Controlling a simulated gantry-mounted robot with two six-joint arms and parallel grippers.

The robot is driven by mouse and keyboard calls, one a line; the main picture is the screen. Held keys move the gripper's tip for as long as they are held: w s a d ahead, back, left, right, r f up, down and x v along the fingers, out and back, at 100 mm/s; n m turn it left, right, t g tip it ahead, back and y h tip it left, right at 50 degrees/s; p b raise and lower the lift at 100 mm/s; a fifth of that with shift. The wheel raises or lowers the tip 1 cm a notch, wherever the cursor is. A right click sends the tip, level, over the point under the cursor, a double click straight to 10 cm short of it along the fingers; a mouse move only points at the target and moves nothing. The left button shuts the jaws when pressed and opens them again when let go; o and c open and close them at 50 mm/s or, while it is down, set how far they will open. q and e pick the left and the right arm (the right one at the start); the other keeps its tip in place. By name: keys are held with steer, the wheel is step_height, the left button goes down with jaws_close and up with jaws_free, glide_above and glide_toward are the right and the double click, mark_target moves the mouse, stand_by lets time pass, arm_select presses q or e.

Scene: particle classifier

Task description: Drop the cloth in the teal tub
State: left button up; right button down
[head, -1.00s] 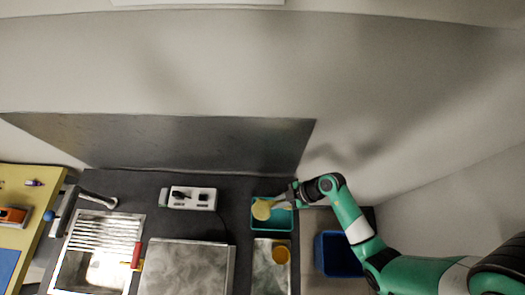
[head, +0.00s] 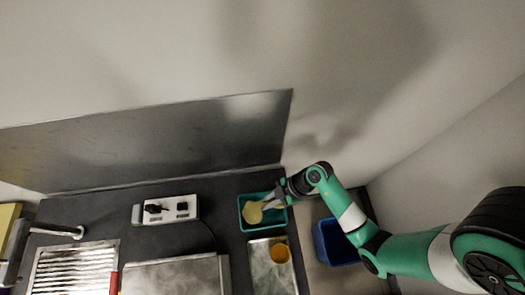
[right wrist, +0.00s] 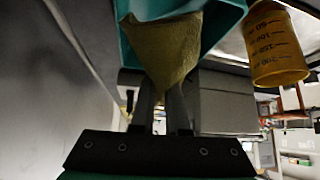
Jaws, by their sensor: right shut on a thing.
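The yellow cloth (head: 252,213) hangs from my right gripper (head: 271,203), which is shut on it. In the head view the cloth overlaps the inside of the teal tub (head: 243,229) on the dark counter. In the right wrist view the cloth (right wrist: 165,50) is pinched between the fingertips (right wrist: 160,95) and spreads out toward the tub (right wrist: 226,20). I cannot tell whether the cloth touches the tub's floor. My left gripper is not in view.
A yellow measuring cup (head: 281,254) stands on a metal plate (head: 262,282) in front of the tub. A blue bin (head: 334,244) is to the right. A white socket block (head: 183,209) lies to the left, with a draining rack (head: 72,270) beyond.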

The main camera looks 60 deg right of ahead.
steer(key=shift+f, duration=0.1)
jaws_free()
stand_by(0.9)
step_height(320, 180, up, 6)
steer(key=s+d+g+h+p, duration=0.1)
steer(key=g+h+p, duration=0.2)
steer(key=p, duration=1.5)
steer(key=shift+s+d+h, duration=0.2)
steer(key=shift+d+h, duration=0.1)
steer(key=shift+d, duration=0.05)
steer(key=shift+f, duration=0.1)
steer(key=p+v, duration=0.5)
steer(key=v, duration=0.6)
steer(key=shift+r+p, duration=0.3)
